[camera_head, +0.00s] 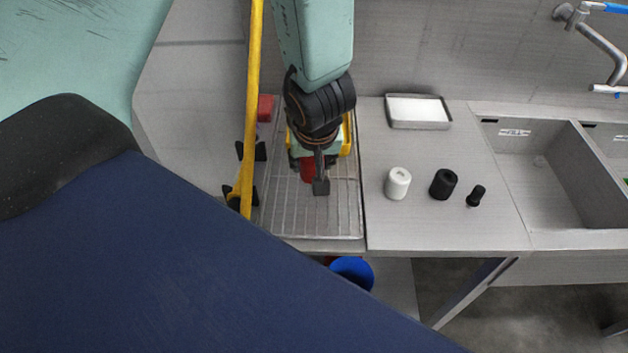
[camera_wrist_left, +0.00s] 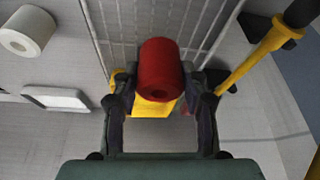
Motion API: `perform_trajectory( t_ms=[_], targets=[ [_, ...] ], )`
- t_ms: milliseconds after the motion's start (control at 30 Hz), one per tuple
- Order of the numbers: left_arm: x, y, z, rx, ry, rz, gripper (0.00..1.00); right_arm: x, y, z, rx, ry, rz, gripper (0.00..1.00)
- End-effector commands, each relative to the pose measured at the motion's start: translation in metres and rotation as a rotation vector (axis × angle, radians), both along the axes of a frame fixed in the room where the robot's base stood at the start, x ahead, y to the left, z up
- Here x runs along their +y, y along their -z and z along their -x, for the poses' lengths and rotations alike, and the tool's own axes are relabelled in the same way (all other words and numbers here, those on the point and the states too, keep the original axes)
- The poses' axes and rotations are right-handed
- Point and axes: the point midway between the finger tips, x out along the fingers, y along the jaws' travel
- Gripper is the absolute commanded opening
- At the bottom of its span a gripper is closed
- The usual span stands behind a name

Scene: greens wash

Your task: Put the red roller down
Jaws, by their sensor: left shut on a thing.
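In the head view my left gripper (camera_head: 316,176) points down over the wire rack (camera_head: 290,222), partly hiding the roller. I cannot tell whether the roller touches the rack. My right gripper is not in view.
A white roller (camera_head: 398,183), a black roller (camera_head: 443,184) and a small black piece (camera_head: 476,196) stand right of the rack. A shallow tray (camera_head: 418,111) lies behind them, and a sink (camera_head: 560,180) is farther right. A yellow pole (camera_head: 252,100) rises at the rack's left.

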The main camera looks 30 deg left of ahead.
Motion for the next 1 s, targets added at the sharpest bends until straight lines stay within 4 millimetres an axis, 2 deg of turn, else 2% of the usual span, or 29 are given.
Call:
perform_trajectory(
  t_ms=[33, 267, 600, 1000],
  targets=[
    [0.0, 0.007, -0.001, -0.001, 0.0, -0.001, 0.11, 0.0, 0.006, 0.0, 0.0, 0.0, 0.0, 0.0],
    [0.0, 0.013, -0.003, -0.001, 0.0, -0.001, 0.11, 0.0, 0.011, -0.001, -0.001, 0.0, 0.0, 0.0],
    [0.0, 0.047, -0.005, -0.001, 0.0, -0.001, 0.11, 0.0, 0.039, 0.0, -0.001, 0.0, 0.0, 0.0],
    [0.0, 0.049, -0.005, 0.0, -0.001, 0.0, 0.11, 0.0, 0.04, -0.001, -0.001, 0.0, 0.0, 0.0]
  ],
)
